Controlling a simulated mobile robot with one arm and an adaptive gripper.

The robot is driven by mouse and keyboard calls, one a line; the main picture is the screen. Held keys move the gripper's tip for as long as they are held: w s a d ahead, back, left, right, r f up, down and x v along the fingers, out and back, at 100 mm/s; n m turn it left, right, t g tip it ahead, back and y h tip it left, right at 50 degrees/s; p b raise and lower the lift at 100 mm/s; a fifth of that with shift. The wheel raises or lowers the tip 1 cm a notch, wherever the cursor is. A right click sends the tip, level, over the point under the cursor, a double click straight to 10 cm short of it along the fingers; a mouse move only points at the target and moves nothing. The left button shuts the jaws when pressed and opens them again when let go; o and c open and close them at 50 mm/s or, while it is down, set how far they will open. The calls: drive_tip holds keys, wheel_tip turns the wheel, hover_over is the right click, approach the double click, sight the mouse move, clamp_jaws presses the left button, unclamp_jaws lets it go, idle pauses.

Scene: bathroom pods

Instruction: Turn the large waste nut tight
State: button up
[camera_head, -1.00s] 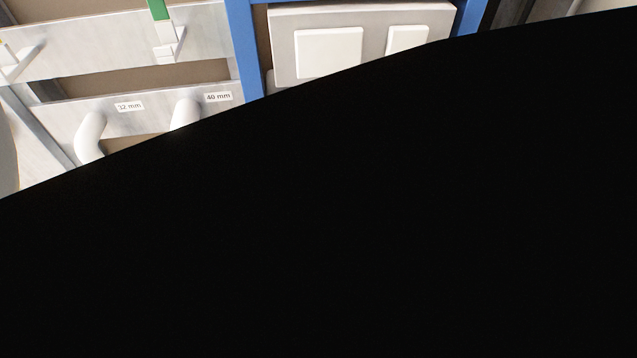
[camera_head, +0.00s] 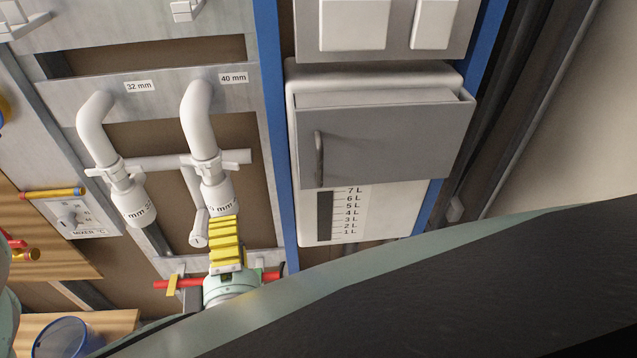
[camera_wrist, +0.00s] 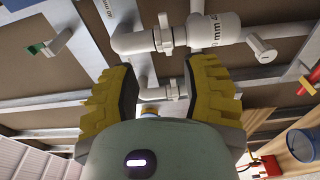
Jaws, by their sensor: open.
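The large waste nut (camera_head: 204,169) is a white winged ring on the elbow pipe of the trap labelled 40 mm (camera_head: 217,198). In the wrist view the nut (camera_wrist: 165,33) shows just beyond my fingertips, between their lines. My gripper (camera_wrist: 158,66) is open and empty, with its yellow ridged fingers well apart. In the head view my gripper (camera_head: 226,222) is below the 40 mm trap, and one finger mostly hides the other. Whether it touches the trap cannot be told. The smaller winged nut (camera_head: 117,170) sits on the 32 mm trap to the left.
A capped white stub (camera_head: 199,228) hangs beside the 40 mm trap. A horizontal white pipe (camera_head: 158,161) runs between the traps. A red bar (camera_head: 180,283) lies near my wrist. A grey-fronted cistern (camera_head: 390,140) stands right of the blue post (camera_head: 274,150).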

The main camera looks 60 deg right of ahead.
drive_tip(key=b, duration=0.4)
approach(233, 168)
drive_tip(key=shift+w, duration=0.8)
drive_tip(key=shift+g, duration=0.3)
drive_tip(key=shift+s+d+r+p+x, duration=0.1)
drive_tip(key=shift+p+x, duration=0.4)
drive_tip(key=shift+x, duration=0.7)
drive_tip(key=shift+s+d+r+p+x, duration=0.15)
drive_tip(key=shift+p+x, duration=0.35)
drive_tip(key=shift+x, duration=0.65)
drive_tip(key=shift+s+d+r+p+x, duration=0.1)
drive_tip(key=shift+p+x, duration=0.4)
drive_tip(key=shift+x, duration=0.7)
drive_tip(key=shift+w+d+f, duration=0.15)
drive_tip(key=shift+w+d, duration=0.2)
drive_tip(key=shift+w, duration=0.2)
drive_tip(key=shift+c, duration=0.2)
drive_tip(key=shift+s, duration=0.1)
clamp_jaws()
drive_tip(key=shift+f, duration=0.1)
